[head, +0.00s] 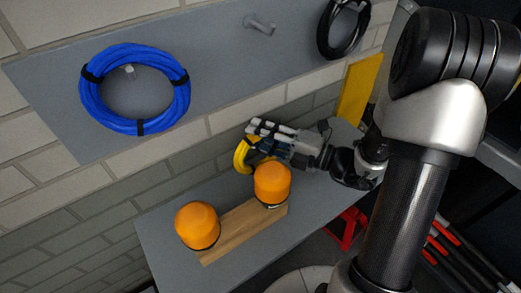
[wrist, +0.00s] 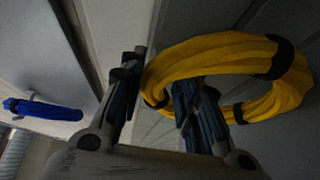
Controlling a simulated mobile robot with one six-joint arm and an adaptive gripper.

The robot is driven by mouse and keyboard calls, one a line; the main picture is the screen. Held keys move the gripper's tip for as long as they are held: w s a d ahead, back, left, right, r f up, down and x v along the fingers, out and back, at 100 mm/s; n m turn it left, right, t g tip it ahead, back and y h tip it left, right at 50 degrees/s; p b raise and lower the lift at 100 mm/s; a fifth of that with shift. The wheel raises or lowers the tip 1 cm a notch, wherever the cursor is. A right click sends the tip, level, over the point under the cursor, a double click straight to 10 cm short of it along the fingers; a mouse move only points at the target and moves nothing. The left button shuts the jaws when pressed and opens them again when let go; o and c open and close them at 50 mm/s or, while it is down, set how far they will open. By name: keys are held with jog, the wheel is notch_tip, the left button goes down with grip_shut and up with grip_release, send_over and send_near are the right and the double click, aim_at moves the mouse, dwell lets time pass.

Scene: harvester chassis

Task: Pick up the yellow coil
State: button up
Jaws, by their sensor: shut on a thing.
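The yellow coil (head: 241,155) shows in the head view near the middle, partly hidden by my gripper (head: 258,138) and an orange dome. In the wrist view the yellow coil (wrist: 225,55) is a thick ring with black bands on the right. My gripper (wrist: 160,98) is shut on the near left side of the ring. One finger is outside the ring, and the other passes through its opening. I cannot tell whether the coil touches the grey bench.
Two orange domes (head: 197,226) stand on a wooden board (head: 236,232) on the grey bench (head: 165,255). A blue coil (head: 135,125) and a black coil (head: 326,35) hang on the grey wall panel (head: 215,75). An empty peg (head: 259,25) is between them.

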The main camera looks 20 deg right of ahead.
grip_shut()
jog(key=shift+r, duration=0.15)
dwell(0.4)
